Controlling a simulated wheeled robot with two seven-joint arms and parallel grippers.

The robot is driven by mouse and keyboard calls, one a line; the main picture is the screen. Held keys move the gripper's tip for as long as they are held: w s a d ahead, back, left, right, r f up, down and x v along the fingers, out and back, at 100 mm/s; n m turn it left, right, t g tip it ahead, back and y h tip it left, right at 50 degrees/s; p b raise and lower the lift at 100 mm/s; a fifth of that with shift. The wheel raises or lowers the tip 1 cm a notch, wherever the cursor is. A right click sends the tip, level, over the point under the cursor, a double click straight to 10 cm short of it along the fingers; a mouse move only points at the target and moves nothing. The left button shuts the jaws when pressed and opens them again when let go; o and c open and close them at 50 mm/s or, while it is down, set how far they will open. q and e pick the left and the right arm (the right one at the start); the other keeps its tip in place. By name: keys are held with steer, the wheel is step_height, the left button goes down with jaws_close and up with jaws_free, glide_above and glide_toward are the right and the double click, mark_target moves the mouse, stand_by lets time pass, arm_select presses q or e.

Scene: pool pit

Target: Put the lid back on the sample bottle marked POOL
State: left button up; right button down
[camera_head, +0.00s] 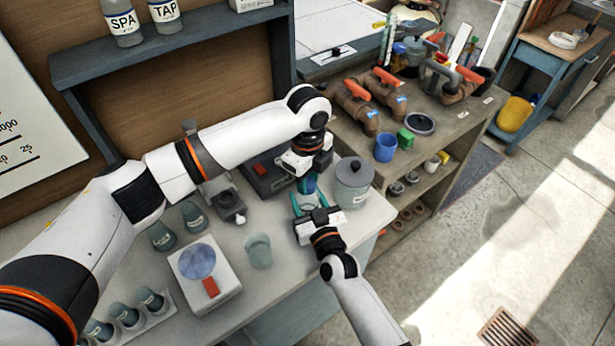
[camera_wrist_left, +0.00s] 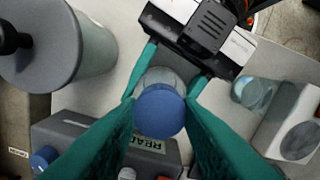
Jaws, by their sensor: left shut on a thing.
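The blue round lid (camera_wrist_left: 160,112) sits between the fingertips of my left gripper (camera_head: 307,180), which is shut on it. In the left wrist view a clear bottle (camera_wrist_left: 160,77) shows just beyond the lid. The lid overlaps the bottle's outline there; I cannot tell whether they touch. My right gripper (camera_head: 310,203) comes in from the front right, its teal fingers on either side of the bottle, seemingly shut on it. Any label on this bottle is hidden. In the head view the bottle is mostly hidden by the grippers.
A grey lidded canister (camera_head: 353,185) stands close right of the grippers. A dark instrument box (camera_head: 268,175) is behind them. A glass beaker (camera_head: 258,251) and a white device (camera_head: 205,275) stand front left. Labelled bottles (camera_head: 122,22) are on the shelf. The bench's front edge is near.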

arm_select(q)
steer(key=o, duration=1.1)
steer(key=shift+o, duration=0.2)
step_height(320, 180, up, 12)
arm_select(e)
steer(key=c, duration=0.6)
jaws_free()
steer(key=shift+o, duration=0.2)
steer(key=shift+s, duration=0.1)
arm_select(q)
steer(key=shift+f+b, duration=0.95)
arm_select(e)
steer(key=v, duration=1.1)
steer(key=shift+s+d, duration=0.2)
steer(key=shift+s, duration=0.15)
steer(key=shift+s, duration=0.1)
